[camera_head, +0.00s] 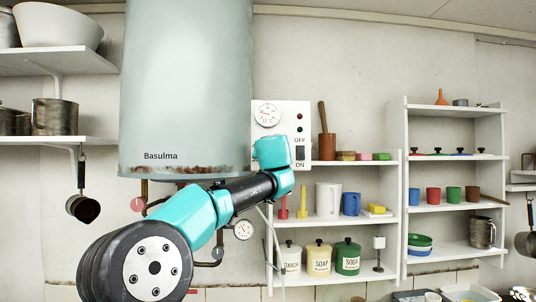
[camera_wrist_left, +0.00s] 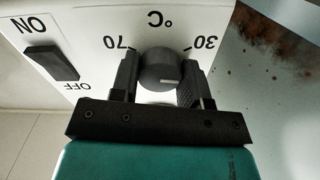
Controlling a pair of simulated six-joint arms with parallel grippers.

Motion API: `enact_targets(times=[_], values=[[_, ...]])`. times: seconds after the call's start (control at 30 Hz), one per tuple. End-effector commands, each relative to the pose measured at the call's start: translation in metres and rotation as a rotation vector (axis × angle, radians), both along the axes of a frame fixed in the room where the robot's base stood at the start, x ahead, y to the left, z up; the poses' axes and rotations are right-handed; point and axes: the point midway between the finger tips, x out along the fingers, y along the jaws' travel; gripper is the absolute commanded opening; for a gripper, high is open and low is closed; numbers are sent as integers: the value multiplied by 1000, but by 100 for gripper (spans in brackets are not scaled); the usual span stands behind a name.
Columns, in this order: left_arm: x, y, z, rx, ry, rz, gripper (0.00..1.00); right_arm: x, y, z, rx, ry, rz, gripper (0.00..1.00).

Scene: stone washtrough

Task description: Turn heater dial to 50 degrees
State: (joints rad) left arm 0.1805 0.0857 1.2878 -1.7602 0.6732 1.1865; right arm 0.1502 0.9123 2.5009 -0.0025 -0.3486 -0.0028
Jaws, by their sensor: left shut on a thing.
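The heater dial (camera_wrist_left: 157,64) is a round dark grey knob on a white panel, seen upside down in the left wrist view. A short pale mark shows on its lower right part. The label 70 is at its left, 30 at its right and °C above it in that picture. My left gripper (camera_wrist_left: 160,74) is shut on the dial, one dark finger on each side. In the head view the white heater panel (camera_head: 283,109) is beside the boiler, and my teal left wrist hides the dial. My right gripper is not in view.
The panel carries a gauge (camera_head: 266,114), a red lamp (camera_head: 299,116), a green lamp (camera_head: 299,128) and a black ON/OFF switch (camera_wrist_left: 53,63). The large grey-green boiler (camera_head: 186,85) is left of the panel. Loaded shelves (camera_head: 335,218) stand at the right.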

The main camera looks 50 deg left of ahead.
Motion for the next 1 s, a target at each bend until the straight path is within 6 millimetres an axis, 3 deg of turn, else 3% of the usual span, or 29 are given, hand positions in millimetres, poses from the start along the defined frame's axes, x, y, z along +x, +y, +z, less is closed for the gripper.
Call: enact_targets(times=[1.0], values=[[0,0,1,356,448,1,18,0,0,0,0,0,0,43]])
